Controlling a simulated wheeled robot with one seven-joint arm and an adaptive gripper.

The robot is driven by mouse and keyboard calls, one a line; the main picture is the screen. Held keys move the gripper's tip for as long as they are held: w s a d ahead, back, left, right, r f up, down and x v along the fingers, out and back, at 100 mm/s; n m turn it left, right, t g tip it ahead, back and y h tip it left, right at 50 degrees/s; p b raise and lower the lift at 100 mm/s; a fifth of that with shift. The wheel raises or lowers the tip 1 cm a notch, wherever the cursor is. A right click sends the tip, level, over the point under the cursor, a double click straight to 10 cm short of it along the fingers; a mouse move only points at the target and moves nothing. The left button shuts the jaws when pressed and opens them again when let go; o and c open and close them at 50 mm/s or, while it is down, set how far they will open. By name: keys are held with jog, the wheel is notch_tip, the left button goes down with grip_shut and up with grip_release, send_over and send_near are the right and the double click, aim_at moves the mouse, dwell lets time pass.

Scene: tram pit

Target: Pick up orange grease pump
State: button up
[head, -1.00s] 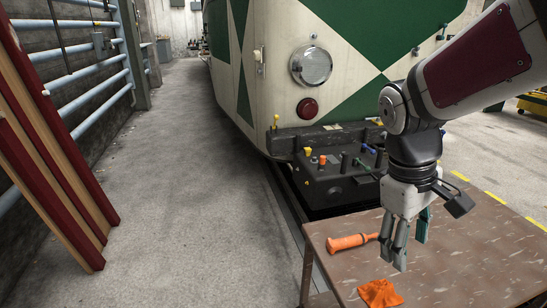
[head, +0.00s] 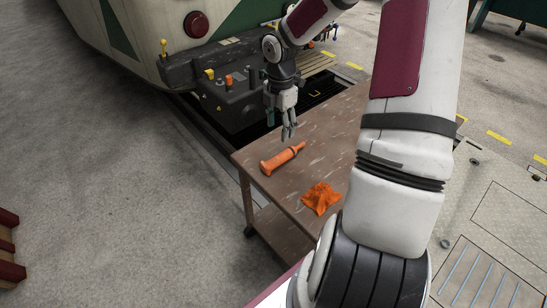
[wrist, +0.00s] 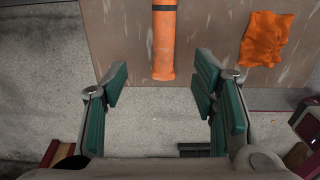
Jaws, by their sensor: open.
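The orange grease pump (head: 281,159) lies on its side on the brown table, near the table's left edge in the head view. In the wrist view the pump (wrist: 163,42) runs upright through the top middle, its lower end just beyond the fingertips and between their lines. My gripper (head: 288,131) is open, with its fingers pointing down near the pump's narrow end in the head view. In the wrist view the green finger pads of my gripper (wrist: 160,85) stand wide apart with nothing between them. The pump's far end is cut off in the wrist view.
A crumpled orange cloth (head: 320,198) lies on the brown table (head: 262,193) near the pump; the cloth also shows in the wrist view (wrist: 266,38). A tram front with a dark coupler (head: 232,100) stands behind. Open floor (head: 140,190) lies to the left.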

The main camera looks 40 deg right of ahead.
jog(key=b, duration=0.2)
send_over(280, 155)
jog(key=f, duration=0.7)
jog(key=shift+w, duration=0.3)
jog(key=shift+s+a+f+b, duration=0.15)
jog(key=shift+f+b, duration=0.5)
jog(key=shift+f, duration=0.75)
jog(key=shift+s+d+f+b, duration=0.15)
jog(key=shift+f+b, duration=0.5)
jog(key=shift+f, duration=0.7)
jog(key=shift+a+r, duration=0.1)
grip_shut()
